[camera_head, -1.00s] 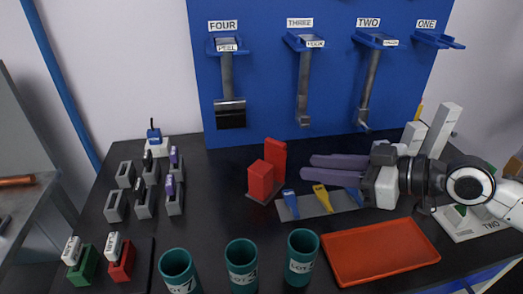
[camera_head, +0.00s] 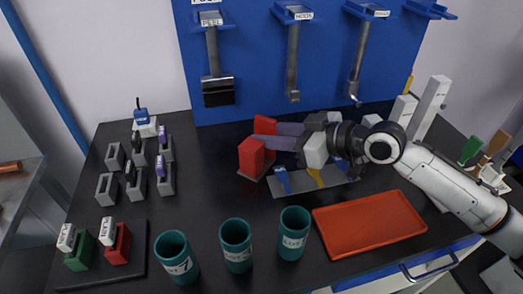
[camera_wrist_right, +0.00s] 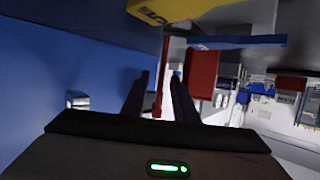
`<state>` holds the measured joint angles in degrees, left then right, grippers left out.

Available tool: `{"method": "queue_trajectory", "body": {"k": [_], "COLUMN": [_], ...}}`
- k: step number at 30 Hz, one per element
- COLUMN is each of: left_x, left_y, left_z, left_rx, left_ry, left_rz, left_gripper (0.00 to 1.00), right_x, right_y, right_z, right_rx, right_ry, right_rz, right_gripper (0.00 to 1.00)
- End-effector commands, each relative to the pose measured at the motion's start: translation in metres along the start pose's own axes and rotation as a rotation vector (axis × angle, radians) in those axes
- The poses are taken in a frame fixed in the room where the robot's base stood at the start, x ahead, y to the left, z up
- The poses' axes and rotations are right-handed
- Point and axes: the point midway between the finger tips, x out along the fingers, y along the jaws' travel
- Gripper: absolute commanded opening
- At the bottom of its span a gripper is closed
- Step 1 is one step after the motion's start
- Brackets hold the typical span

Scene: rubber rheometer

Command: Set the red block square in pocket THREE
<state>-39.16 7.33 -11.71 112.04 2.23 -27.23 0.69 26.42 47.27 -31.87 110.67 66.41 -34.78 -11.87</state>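Two red blocks stand together on a small dark base in the head view: a shorter front one (camera_head: 251,160) and a taller one (camera_head: 264,126) behind it. My right gripper (camera_head: 266,134) reaches in from the right, its purple-grey fingers apart at the taller block. One finger crosses in front of that block, above the shorter one; the other lies on its far side. In the right wrist view a red strip (camera_wrist_right: 160,80) shows between the fingers, and a wider red face (camera_wrist_right: 201,73) beside them. Contact cannot be told. The pocket marked THREE cannot be made out. My left gripper is out of view.
A grey plate (camera_head: 335,186) with blue and yellow pieces lies under my right gripper. An orange tray (camera_head: 370,225) and several teal cups (camera_head: 236,240) stand in front. Several grey holders (camera_head: 136,185) stand left. Tools hang on the blue board (camera_head: 260,75) behind.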

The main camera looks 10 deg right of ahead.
Motion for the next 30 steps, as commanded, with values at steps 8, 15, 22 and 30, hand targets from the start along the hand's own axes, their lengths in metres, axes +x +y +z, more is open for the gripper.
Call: {"method": "queue_trajectory", "body": {"k": [8,15,22,30], "left_x": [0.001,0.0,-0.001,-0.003], "left_y": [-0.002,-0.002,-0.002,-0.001], "left_z": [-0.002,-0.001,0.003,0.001], "left_rx": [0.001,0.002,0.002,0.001], "left_ry": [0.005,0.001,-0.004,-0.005], "left_rz": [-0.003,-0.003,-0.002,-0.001], "left_gripper": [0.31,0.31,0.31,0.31], "right_x": [0.009,0.009,0.009,0.003], "right_y": [0.0,0.0,0.0,0.0], "right_z": [0.0,0.0,-0.001,-0.018], "right_rx": [-0.001,-0.001,-0.001,-0.004], "right_ry": [0.0,0.0,0.001,0.003], "right_rz": [0.0,0.0,0.0,0.0], "right_gripper": [0.27,0.0,0.0,0.0]}}
